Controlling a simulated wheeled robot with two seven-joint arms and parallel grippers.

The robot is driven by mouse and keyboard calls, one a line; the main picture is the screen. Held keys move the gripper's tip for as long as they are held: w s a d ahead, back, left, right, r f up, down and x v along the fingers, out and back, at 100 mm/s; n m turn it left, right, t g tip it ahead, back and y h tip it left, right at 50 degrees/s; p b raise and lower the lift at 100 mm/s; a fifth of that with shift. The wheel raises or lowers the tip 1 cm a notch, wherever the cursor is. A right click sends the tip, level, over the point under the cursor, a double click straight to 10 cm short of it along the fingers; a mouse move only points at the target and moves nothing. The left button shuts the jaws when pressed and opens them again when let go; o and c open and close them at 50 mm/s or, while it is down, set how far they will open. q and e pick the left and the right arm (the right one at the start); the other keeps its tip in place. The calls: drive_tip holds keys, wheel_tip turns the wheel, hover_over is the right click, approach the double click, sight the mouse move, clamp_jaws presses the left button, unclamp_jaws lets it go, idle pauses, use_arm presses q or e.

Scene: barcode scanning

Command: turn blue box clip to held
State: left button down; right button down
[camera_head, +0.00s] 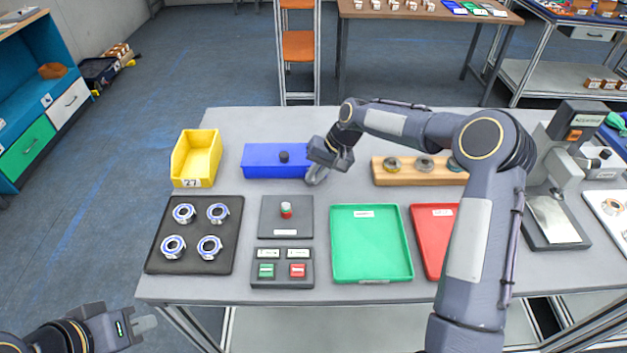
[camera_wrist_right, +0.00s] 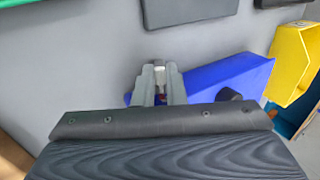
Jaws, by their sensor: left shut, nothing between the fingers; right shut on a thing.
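The blue box (camera_head: 262,165) lies at the back of the grey table, with a dark round knob (camera_head: 284,156) on its front side. My right gripper (camera_head: 316,174) is at the box's right end. In the right wrist view, the blue box (camera_wrist_right: 222,82) runs off to the right of my right gripper (camera_wrist_right: 160,80). That gripper is shut on a small clip (camera_wrist_right: 160,74) with a pale and a reddish part; the fingers hide most of it. My left gripper (camera_head: 146,324) is shut and empty, in front of the table's left corner.
A yellow bin (camera_head: 197,157) stands left of the box, and a wooden rack (camera_head: 400,177) with round parts stands to the right. In front are a black tray (camera_head: 190,240) with rings, a button panel (camera_head: 283,268), a green tray (camera_head: 370,245) and a red tray (camera_head: 428,230).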

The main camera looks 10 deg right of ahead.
drive_tip(key=shift+d+y+b, duration=0.2)
drive_tip(key=shift+y+b, duration=0.45)
drive_tip(key=shift+y, duration=0.05)
drive_tip(key=c, duration=1.5)
unclamp_jaws()
